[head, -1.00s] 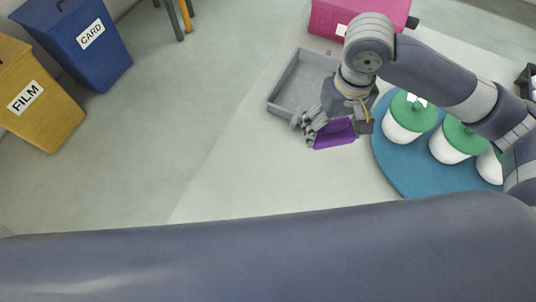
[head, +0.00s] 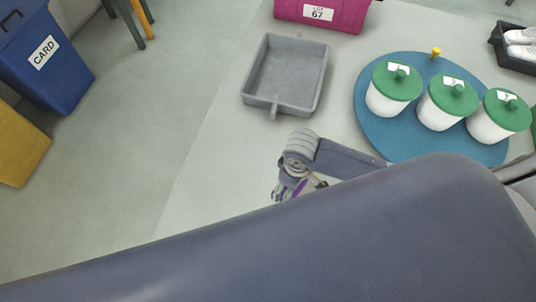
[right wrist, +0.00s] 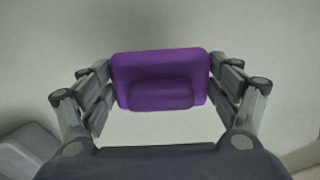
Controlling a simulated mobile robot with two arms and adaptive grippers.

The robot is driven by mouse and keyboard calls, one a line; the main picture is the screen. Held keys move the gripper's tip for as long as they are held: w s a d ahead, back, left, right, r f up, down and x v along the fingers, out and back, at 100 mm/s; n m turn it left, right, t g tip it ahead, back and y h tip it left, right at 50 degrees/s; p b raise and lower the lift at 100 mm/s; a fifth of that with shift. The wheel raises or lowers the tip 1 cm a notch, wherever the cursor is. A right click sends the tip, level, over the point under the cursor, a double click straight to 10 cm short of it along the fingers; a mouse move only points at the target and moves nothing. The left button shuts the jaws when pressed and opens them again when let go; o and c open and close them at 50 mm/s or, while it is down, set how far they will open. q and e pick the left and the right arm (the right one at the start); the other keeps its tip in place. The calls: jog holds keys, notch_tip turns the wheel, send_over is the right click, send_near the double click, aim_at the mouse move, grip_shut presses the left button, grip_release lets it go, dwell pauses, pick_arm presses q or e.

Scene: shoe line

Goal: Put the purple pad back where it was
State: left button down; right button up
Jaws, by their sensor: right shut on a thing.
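The purple pad (right wrist: 160,66) is held between the two fingers of my right gripper (right wrist: 160,82) in the right wrist view, with a raised grip block on its near face. In the head view only a sliver of the pad (head: 300,187) shows at my right gripper (head: 287,190). The rest of it is hidden behind the gripper and my large arm link in the foreground. The gripper is below the empty grey tray (head: 248,98), over the pale table. My left gripper is out of view.
A blue round mat (head: 368,125) with several white, green-lidded tubs (head: 440,115) lies at the right. A magenta box (head: 345,18) labelled LOT 67 is at the back, and a dark tray (head: 497,45) with white shoes at far right. The table left of the gripper is bare.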

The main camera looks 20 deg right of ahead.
send_over(268, 157)
jog(key=shift+s+f, duration=0.25)
jog(key=shift+f, duration=0.35)
jog(key=shift+w+f, duration=0.25)
jog(key=shift+f, duration=1.55)
jog(key=shift+s+f, duration=0.1)
jog(key=o, duration=1)
jog(key=shift+o, duration=0.2)
notch_tip(268, 157, up, 12)
jog(key=shift+p, duration=0.4)
